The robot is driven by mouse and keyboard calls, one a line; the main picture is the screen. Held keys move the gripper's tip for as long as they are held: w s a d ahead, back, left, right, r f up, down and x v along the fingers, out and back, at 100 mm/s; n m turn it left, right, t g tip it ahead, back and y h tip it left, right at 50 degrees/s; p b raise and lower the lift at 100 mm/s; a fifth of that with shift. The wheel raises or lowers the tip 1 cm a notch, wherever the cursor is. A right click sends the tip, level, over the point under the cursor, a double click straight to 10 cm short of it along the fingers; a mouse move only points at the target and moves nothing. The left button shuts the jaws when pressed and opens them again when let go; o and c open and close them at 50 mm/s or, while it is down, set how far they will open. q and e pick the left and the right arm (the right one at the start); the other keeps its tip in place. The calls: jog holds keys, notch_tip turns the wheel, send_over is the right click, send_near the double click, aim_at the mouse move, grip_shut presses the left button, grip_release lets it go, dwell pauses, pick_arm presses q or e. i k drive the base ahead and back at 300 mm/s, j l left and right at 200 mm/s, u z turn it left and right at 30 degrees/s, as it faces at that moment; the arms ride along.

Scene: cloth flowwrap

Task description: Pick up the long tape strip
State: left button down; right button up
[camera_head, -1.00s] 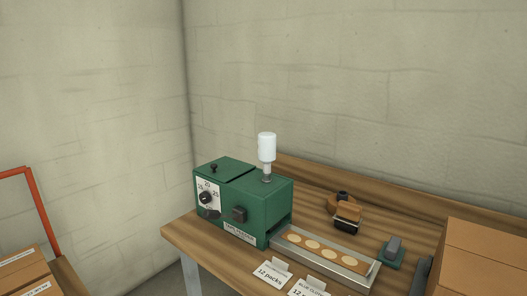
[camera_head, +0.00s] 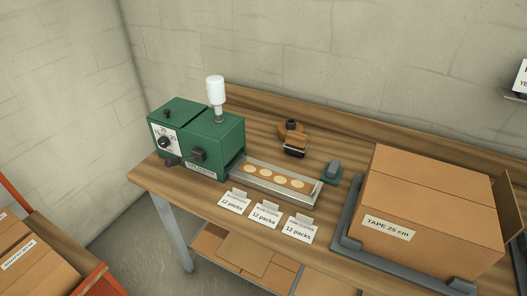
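A brown strip (camera_head: 256,174) with several pale round spots lies in a shallow metal tray (camera_head: 306,196). The tray runs out from the right side of a green tape machine (camera_head: 228,140). The machine has a white bottle (camera_head: 215,90) on top, and a dial and lever on its front. I cannot tell whether the strip is tape or part of the tray, or whether it is loose. Neither of my grippers is in view.
The wooden table (camera_head: 192,198) also holds three "12 packs" cards (camera_head: 265,214), a brown-and-black tool (camera_head: 294,140), a small green-and-grey object (camera_head: 332,172) and a carton (camera_head: 420,200) labelled "TAPE 25 cm" in a grey frame (camera_head: 346,243). Other cartons (camera_head: 28,252) stand lower left.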

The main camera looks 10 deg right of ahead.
aim_at(298, 186)
jog(key=i+j, duration=0.15)
jog(key=j, duration=0.25)
jog(key=i+j+z, duration=0.1)
jog(key=j+z, duration=0.95)
jog(key=z, duration=1.2)
